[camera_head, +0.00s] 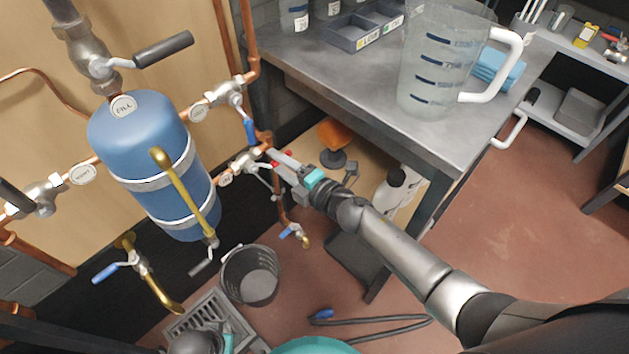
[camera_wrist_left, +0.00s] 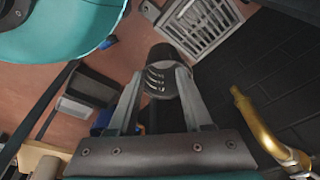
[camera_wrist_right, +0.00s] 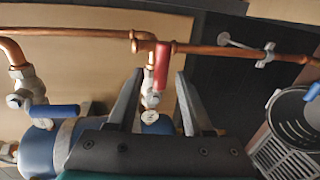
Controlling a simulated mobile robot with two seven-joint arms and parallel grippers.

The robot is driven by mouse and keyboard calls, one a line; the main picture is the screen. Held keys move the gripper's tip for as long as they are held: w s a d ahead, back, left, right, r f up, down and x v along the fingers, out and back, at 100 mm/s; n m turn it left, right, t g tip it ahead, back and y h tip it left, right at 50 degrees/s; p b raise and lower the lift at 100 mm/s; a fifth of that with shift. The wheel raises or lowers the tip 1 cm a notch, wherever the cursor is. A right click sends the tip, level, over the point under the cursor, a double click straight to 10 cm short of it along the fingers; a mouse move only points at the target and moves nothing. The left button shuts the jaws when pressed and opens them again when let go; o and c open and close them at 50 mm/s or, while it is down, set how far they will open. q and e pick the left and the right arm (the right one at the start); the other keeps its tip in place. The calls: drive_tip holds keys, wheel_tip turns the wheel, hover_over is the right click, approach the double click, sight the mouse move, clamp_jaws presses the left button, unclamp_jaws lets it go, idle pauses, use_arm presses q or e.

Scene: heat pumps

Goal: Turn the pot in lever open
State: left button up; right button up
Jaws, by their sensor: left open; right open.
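The blue pot (camera_head: 145,150) hangs at the left, with pipes and tagged valves on both sides. A valve with a red lever (camera_wrist_right: 162,66) is at its lower right. The tag (camera_head: 225,179) beside it is too small to read. My right gripper (camera_head: 279,164) is open at this valve and partly hides it in the head view. In the right wrist view the red lever shows between the open fingertips; contact cannot be told. A blue lever (camera_head: 250,131) belongs to the valve above.
A black bucket (camera_head: 250,276) and a floor grate (camera_head: 208,322) are below the pot. A metal table (camera_head: 330,75) with a large measuring jug (camera_head: 437,75) stands right of the valves. A brass pipe (camera_head: 178,185) crosses the pot's front. Red floor is clear at right.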

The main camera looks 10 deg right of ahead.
use_arm(q)
drive_tip(key=s+a+f+p, duration=0.3)
drive_tip(key=s+f, duration=0.1)
drive_tip(key=f, duration=0.1)
drive_tip(key=shift+a, duration=0.2)
use_arm(e)
drive_tip(key=v, duration=1.3)
drive_tip(key=shift+s+d, duration=0.2)
drive_tip(key=shift+s, duration=0.1)
use_arm(q)
drive_tip(key=shift+f, duration=0.1)
use_arm(e)
drive_tip(key=shift+r, duration=0.1)
